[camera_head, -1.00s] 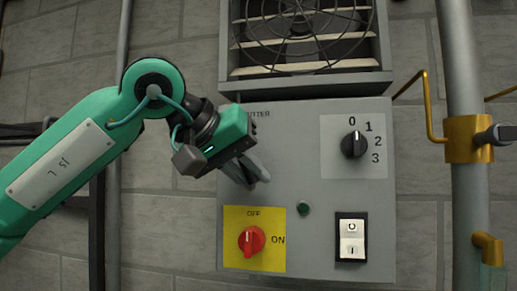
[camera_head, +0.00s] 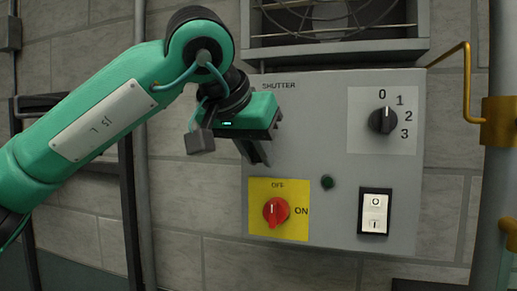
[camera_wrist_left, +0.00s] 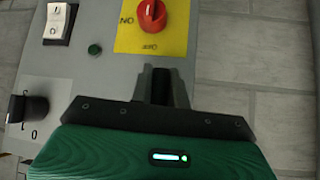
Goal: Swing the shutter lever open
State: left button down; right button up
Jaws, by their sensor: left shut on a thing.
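The grey control panel (camera_head: 335,160) carries the word SHUTTER at its upper left. My left gripper (camera_head: 262,156) is in front of the panel below that word, with its fingers pointing down. The shutter lever is hidden behind the gripper, so its angle cannot be told. In the left wrist view the two dark fingers (camera_wrist_left: 162,86) are close together with a dark piece between them, and I take it for the lever. The gripper is shut on it, above the yellow plate. My right gripper is not in view.
A red OFF/ON knob (camera_head: 276,212) on a yellow plate is just below the gripper. A black 0–3 dial (camera_head: 382,120), a green button (camera_head: 327,183) and a white rocker switch (camera_head: 374,213) are to the right. A caged fan (camera_head: 335,18) is above; pipes flank the panel.

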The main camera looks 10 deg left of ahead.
pick_arm(q)
jog(key=shift+f, duration=0.25)
jog(key=c, duration=1.3)
grip_release()
jog(key=shift+c, duration=0.2)
jog(key=shift+r, duration=0.1)
jog(key=shift+s+a+r+b, duration=0.2)
jog(key=shift+s+r+b, duration=0.15)
jog(key=shift+r, duration=0.05)
jog(key=b+v, duration=0.4)
jog(key=v, duration=0.8)
jog(key=shift+r, duration=0.3)
jog(key=shift+s, duration=0.15)
